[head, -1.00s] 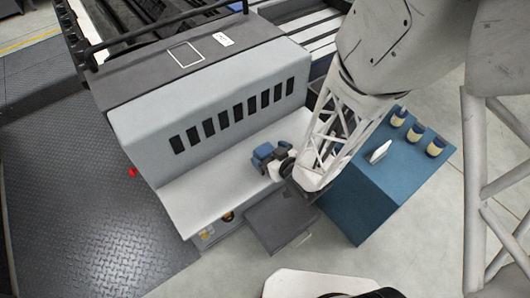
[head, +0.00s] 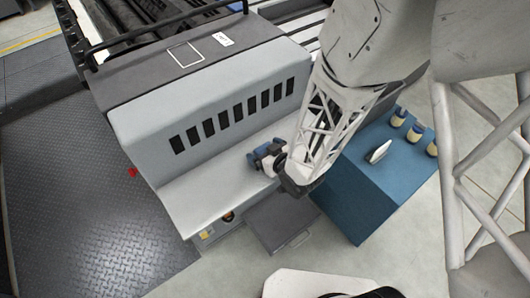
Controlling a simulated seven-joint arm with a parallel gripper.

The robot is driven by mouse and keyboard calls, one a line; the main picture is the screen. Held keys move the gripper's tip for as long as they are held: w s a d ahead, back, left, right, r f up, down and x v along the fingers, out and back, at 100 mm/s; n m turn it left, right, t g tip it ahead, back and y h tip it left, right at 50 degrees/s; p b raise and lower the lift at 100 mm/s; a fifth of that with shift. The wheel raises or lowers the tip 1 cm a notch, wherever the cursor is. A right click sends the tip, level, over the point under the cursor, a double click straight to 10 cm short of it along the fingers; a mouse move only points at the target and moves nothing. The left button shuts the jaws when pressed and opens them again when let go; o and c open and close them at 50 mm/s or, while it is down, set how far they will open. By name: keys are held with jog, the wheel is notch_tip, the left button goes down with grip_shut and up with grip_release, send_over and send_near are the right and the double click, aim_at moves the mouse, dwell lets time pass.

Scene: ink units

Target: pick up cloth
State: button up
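A small white item, perhaps the cloth (head: 379,151), lies on top of the blue cabinet (head: 372,195) at the right. It is too small for me to be sure what it is. My gripper (head: 258,157), with blue finger parts, is over the light grey ledge of the machine, left of the cabinet and well apart from the white item. I cannot make out the gap between its fingers. I see nothing clearly held.
Several jars (head: 399,117) with dark blue tops stand at the cabinet's far right edge. The grey machine (head: 205,110) stands behind and left of my gripper. A dark grey step (head: 280,222) is below it. The floor plate at left is clear.

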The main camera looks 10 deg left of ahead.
aim_at(265, 149)
jog(key=c, duration=0.9)
jog(key=shift+r, duration=0.15)
jog(key=shift+c, duration=0.2)
jog(key=shift+r, duration=1.55)
jog(key=s+d, duration=0.3)
jog(key=s, duration=0.4)
jog(key=s+d+r, duration=0.1)
jog(key=s+d, duration=0.3)
jog(key=s, duration=0.3)
jog(key=shift+d+r, duration=0.3)
